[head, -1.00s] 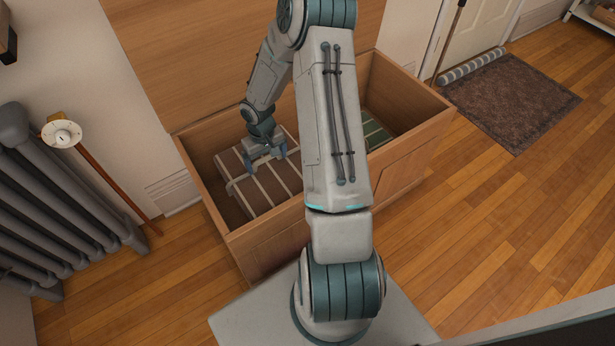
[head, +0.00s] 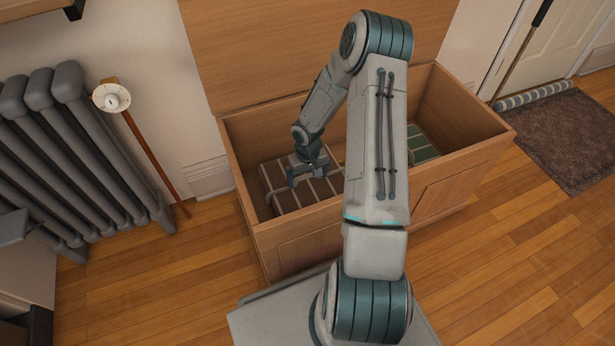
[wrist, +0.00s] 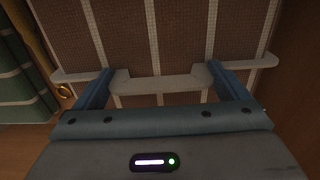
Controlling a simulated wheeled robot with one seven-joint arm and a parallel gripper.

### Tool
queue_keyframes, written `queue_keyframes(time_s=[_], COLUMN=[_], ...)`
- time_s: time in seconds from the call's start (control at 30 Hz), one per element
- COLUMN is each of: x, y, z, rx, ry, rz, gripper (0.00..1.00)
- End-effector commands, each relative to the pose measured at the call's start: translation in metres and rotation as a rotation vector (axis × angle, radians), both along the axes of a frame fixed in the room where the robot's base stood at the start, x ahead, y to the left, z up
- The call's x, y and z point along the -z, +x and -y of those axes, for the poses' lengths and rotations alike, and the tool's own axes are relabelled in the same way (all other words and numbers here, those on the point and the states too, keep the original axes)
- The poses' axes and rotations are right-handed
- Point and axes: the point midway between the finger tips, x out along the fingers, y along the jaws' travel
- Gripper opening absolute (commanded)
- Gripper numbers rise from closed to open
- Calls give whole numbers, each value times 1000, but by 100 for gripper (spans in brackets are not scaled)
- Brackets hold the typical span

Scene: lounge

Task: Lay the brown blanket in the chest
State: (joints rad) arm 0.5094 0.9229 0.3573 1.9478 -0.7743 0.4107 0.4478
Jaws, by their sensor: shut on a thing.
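The brown blanket (head: 275,178), folded with pale stripes, lies low inside the left part of the open wooden chest (head: 290,228). My gripper (head: 307,178) reaches down into the chest at the blanket. In the wrist view the blanket (wrist: 180,40) fills the upper middle, and my gripper (wrist: 163,80) is shut on a pale band of it, with one blue finger at each side. The blanket's underside is hidden, so I cannot tell whether it rests fully on the chest floor. My arm hides the chest's middle.
A green striped blanket (head: 421,145) lies in the chest's right part and also shows at left in the wrist view (wrist: 15,80). A grey radiator (head: 85,150) and a brown cane (head: 155,160) stand left of the chest. A dark doormat (head: 570,140) lies right.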

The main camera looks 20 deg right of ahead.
Motion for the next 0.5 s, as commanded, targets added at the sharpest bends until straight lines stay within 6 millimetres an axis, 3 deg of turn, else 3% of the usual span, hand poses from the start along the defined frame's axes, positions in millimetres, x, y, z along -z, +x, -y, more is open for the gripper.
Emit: queue_keyframes(time_s=[0.5], x=[11], y=[0], z=[0], rx=[-2], ry=[0], rz=[1], gripper=[33])
